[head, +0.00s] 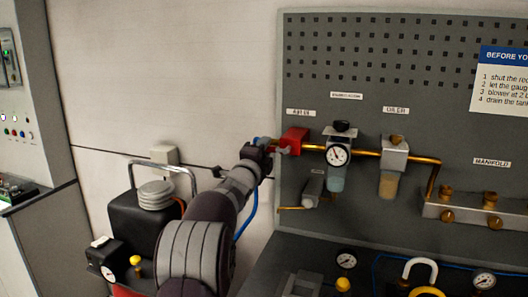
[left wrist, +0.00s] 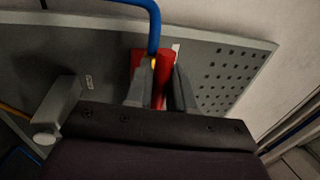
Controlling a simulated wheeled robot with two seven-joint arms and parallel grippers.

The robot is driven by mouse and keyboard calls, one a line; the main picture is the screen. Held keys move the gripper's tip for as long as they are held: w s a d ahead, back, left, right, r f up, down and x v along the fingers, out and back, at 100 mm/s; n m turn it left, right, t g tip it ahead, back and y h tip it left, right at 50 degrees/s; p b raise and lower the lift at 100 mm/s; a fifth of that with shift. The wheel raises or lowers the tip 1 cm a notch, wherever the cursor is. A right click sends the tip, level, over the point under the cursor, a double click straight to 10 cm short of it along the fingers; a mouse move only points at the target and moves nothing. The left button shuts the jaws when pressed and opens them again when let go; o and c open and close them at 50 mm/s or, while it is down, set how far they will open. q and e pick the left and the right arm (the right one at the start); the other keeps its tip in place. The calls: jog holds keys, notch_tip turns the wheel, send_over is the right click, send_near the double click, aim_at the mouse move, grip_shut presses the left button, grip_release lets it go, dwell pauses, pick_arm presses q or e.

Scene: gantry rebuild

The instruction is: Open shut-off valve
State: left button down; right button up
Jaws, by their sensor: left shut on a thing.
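The red shut-off valve (head: 295,139) sits at the left end of the brass pipe (head: 370,152) on the grey pegboard. A label above it is too blurred to read surely. My left gripper (head: 270,147) reaches it from the left, its fingertips partly hidden by the wrist. In the left wrist view the gripper (left wrist: 160,92) has its two grey fingers on either side of the valve's red handle (left wrist: 166,80), shut on it. A blue hose (left wrist: 154,22) passes just above the fingers. My right gripper does not show.
A pressure gauge (head: 338,155) and an oiler (head: 393,155) sit right of the valve. A manifold (head: 470,214) is farther right. A black compressor (head: 140,222) stands at lower left. A padlock (head: 420,268) sits on the bench below.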

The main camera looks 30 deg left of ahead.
pick_arm(q)
jog(key=shift+f, duration=0.1)
jog(key=c, duration=1.1)
grip_release()
jog(key=shift+d, duration=0.1)
jog(key=shift+c, duration=0.2)
jog(key=shift+s, duration=0.25)
jog(key=b+v, duration=0.4)
jog(key=v, duration=0.8)
jog(key=shift+s+d, duration=0.1)
